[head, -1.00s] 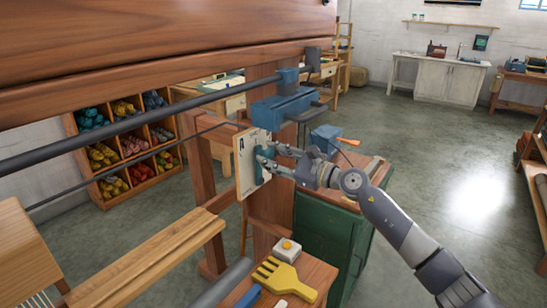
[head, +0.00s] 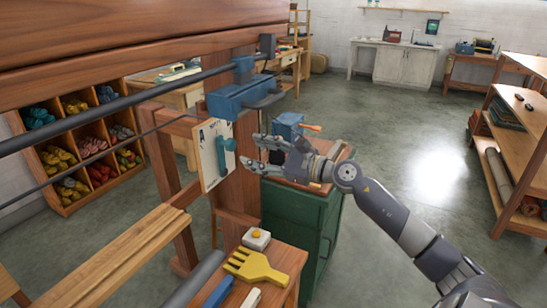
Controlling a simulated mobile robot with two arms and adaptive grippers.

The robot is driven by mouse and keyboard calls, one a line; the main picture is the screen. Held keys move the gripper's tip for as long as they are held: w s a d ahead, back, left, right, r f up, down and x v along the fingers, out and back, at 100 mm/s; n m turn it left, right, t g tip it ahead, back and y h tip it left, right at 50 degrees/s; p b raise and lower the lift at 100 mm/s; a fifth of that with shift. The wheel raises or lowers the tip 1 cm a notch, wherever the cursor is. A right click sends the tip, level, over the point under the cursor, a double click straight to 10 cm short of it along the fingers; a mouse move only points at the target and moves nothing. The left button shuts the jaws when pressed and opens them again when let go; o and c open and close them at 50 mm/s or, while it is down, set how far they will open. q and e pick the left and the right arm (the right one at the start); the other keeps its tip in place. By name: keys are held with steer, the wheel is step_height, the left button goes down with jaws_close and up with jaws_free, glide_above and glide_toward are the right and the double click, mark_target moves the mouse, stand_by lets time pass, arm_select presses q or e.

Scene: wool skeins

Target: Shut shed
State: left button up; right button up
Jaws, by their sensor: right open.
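A cream plate (head: 208,172) with dark markings is fixed on the wooden loom post. A teal lever handle (head: 225,157) stands on it, close to upright. My right gripper (head: 253,153) is open and empty, just right of the lever, its fingers pointing left toward it with a small visible gap. The finer markings on the plate are too small to read. My left gripper is out of view. The shed itself does not show clearly.
A blue box-like mechanism (head: 240,97) sits above the plate. Below are a yellow comb (head: 254,267) and a white block with a button (head: 256,239) on a small wooden table (head: 290,262). A green cabinet (head: 292,222) stands beneath my right wrist. Open floor lies to the right.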

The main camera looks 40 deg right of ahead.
steer(key=shift+v, duration=2.3)
steer(key=shift+a, duration=0.1)
